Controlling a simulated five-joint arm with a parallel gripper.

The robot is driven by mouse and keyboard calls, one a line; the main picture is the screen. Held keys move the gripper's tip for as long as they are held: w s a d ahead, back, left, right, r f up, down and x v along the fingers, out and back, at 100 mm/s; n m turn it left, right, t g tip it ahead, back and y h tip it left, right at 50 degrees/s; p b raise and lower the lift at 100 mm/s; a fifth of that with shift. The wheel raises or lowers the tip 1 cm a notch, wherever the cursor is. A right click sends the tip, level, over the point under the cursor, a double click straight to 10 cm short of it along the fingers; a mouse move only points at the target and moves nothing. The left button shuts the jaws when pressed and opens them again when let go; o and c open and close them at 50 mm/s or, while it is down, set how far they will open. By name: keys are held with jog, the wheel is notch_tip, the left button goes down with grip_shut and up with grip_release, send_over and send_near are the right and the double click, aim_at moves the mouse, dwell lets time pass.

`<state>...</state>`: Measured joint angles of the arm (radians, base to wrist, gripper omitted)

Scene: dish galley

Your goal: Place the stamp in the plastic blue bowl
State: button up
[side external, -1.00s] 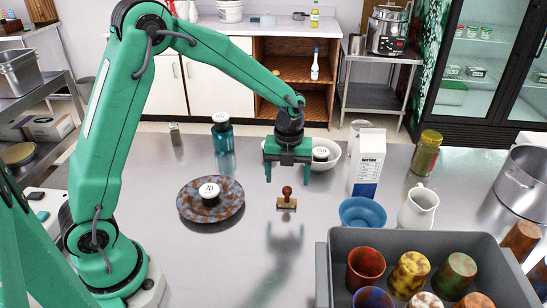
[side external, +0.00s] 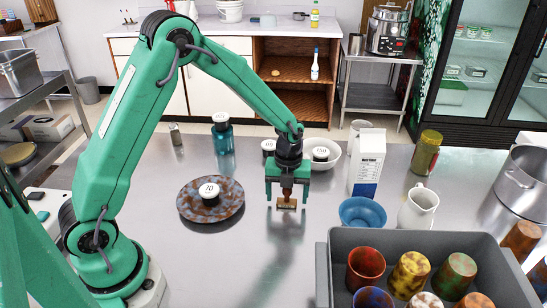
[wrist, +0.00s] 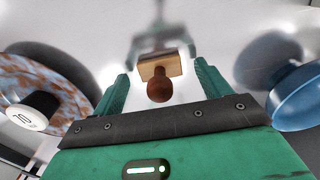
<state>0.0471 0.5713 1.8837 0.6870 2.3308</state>
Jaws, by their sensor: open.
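The stamp (side external: 287,203) has a brown wooden handle and a lighter block base, and stands upright on the steel table. My gripper (side external: 287,203) is open and lowered around the stamp, with one finger on each side in the side view. In the wrist view the stamp (wrist: 160,84) shows between the two fingertips of my gripper (wrist: 160,80), with a gap on both sides. The blue bowl (side external: 363,212) sits to the right of the stamp, and its interior looks empty. It also shows at the right of the wrist view (wrist: 297,98).
A speckled plate (side external: 226,208) with a black weight marked 70 (side external: 210,194) lies left of the stamp. A grey bin (side external: 345,238) of cups stands in front right. A milk carton (side external: 367,165), white pitcher (side external: 417,207) and white bowl (side external: 326,162) stand nearby.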

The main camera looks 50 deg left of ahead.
jog(key=shift+f, duration=0.6)
jog(key=shift+c, duration=0.3)
jog(key=c, duration=1.1)
jog(key=shift+r, duration=0.15)
jog(key=shift+r, duration=0.4)
notch_tip(320, 180, up, 3)
jog(key=shift+r, duration=0.1)
jog(key=s+d+r, duration=0.6)
jog(key=d, duration=0.3)
jog(key=shift+s+d+r, duration=0.25)
jog(key=shift+d+r, duration=0.1)
jog(key=shift+r, duration=0.05)
